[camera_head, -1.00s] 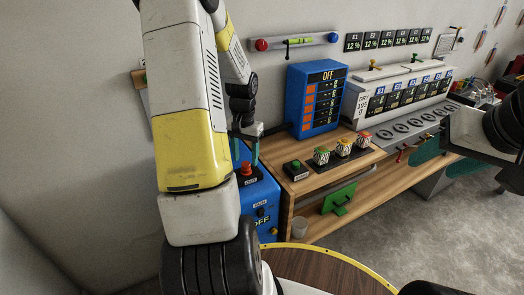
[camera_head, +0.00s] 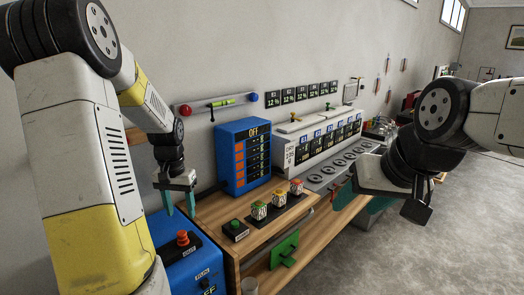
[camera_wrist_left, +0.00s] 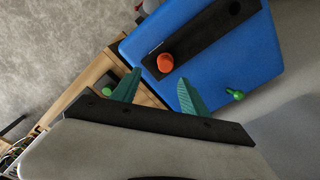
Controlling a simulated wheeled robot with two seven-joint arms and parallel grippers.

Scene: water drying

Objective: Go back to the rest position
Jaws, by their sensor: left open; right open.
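My left gripper (camera_head: 179,203) is open, with its teal fingers pointing down above and beside the red button (camera_head: 183,238) on top of the blue box (camera_head: 190,268). In the left wrist view, the open fingers (camera_wrist_left: 153,92) are empty, and the red button (camera_wrist_left: 166,63) stands beyond their tips. A gap shows between fingers and button. My right gripper (camera_head: 357,203) is open in front of the long grey machine, its teal fingers partly hidden by my right wrist. I see nothing held in it.
A grey machine (camera_head: 320,135) stands farther along the wall. Grey floor (camera_head: 430,240) is open at the right.

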